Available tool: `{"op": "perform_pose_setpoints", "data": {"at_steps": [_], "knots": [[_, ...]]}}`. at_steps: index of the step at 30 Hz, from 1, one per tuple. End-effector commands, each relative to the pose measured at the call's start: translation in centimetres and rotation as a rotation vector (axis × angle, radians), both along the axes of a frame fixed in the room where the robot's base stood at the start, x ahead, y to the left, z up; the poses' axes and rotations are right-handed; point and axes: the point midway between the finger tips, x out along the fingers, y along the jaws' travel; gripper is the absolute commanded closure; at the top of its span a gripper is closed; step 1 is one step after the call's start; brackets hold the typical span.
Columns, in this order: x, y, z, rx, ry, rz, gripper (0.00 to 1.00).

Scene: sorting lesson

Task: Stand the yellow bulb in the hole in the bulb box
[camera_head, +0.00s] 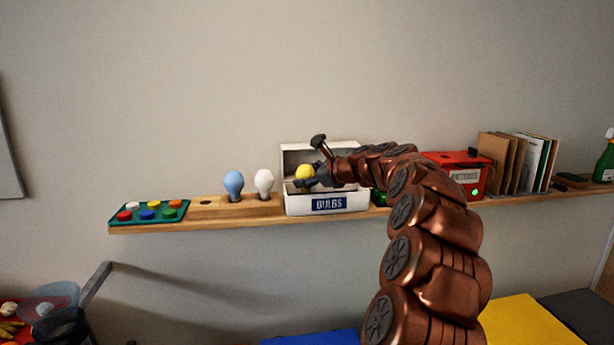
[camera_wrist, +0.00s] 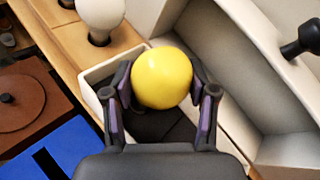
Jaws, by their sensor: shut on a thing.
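The yellow bulb (camera_head: 304,172) is between the fingers of my gripper (camera_head: 309,181), at the left part of the bulb box. It also shows in the wrist view (camera_wrist: 163,78) as a round yellow globe. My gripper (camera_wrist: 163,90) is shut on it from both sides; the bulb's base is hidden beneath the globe. The white bulb box (camera_head: 295,205) carries a BULBS label on its front and stands on the shelf with its inside showing. In the wrist view the bulb box (camera_wrist: 92,74) lies under the bulb. Its hole is hidden, and I cannot tell whether the bulb's base is in it.
A blue bulb (camera_head: 233,184) and a white bulb (camera_head: 264,182) stand in a wooden block (camera_head: 220,210) left of the box. A green tray (camera_head: 172,217) with coloured discs lies further left. A red box (camera_head: 470,160) and upright folders stand right. The shelf (camera_head: 245,222) is narrow.

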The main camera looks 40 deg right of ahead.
Motion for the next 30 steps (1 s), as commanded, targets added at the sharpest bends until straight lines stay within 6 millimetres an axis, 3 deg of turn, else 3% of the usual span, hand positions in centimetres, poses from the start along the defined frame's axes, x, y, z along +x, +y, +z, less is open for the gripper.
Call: {"op": "perform_pose_setpoints", "data": {"at_steps": [30], "knots": [[-0.01, -0.04, -0.98, 0.001, 0.000, -0.001, 0.62]]}}
